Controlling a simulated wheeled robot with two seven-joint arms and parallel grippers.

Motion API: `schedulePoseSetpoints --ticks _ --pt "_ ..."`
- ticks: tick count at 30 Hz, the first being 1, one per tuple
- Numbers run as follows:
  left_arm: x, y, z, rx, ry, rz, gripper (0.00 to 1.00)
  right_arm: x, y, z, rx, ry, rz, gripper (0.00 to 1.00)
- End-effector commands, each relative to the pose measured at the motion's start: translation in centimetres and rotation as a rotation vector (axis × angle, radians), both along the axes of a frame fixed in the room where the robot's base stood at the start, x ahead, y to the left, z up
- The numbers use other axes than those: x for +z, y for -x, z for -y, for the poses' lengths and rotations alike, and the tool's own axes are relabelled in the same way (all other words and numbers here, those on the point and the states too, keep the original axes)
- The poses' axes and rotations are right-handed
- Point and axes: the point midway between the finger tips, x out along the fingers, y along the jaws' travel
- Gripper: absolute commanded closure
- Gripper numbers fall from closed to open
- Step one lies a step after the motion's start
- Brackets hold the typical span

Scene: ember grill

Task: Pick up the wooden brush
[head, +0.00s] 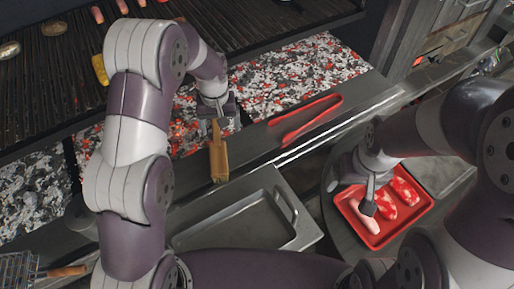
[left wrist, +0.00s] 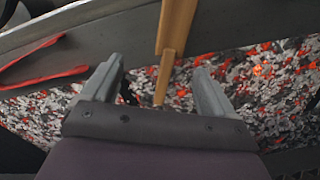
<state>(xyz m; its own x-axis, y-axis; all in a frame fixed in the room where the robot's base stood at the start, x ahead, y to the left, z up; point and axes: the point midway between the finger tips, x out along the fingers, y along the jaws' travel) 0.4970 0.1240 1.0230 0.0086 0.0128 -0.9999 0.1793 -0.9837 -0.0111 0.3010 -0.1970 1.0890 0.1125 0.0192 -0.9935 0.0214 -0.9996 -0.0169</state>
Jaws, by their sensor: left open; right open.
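The wooden brush (head: 218,158) lies across the grill's front ledge, its wide wooden part toward me and its narrow end toward the embers. My left gripper (head: 217,112) is above the embers at the brush's narrow end. In the left wrist view the brush (left wrist: 175,28) runs between the two open fingers of my left gripper (left wrist: 158,88), with a gap on each side. My right gripper (head: 369,201) is at the red tray (head: 373,243), close over a pale sausage-like piece; its fingertips are small and partly hidden.
Red tongs (head: 304,116) lie on the ledge right of the brush. An empty metal pan (head: 236,226) stands below the ledge. Glowing embers (head: 290,75) lie behind it, under the grill grate (head: 50,85) with food. A wire basket with a wooden handle (head: 66,271) is at lower left.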

Motion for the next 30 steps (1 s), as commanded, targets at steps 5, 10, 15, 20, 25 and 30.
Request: schedulePoseSetpoints --ticks 5,10,15,20,25,30 --pt "-3.3 0.5 -0.2 0.024 -0.002 -0.019 0.13 1.1 0.0 0.0 0.001 0.0 0.0 0.13" --pt "-6.5 0.5 -0.2 0.023 -0.002 -0.016 0.13 1.8 0.0 0.0 0.001 0.0 0.001 0.13" --pt "-8.6 0.6 -0.3 0.022 -0.002 -0.018 0.13 3.0 0.0 0.0 0.0 0.0 0.0 0.13" --pt "-11.6 0.5 -0.5 0.022 -0.002 -0.016 0.13 4.0 0.0 0.0 0.0 0.0 0.001 0.13" --pt "-12.6 0.4 -0.5 0.022 -0.002 -0.012 0.13 4.0 0.0 0.0 0.0 0.0 0.0 0.13" --pt "-12.6 0.4 -0.4 0.021 -0.002 -0.012 0.29 3.9 0.0 0.0 0.0 0.0 0.0 0.13"
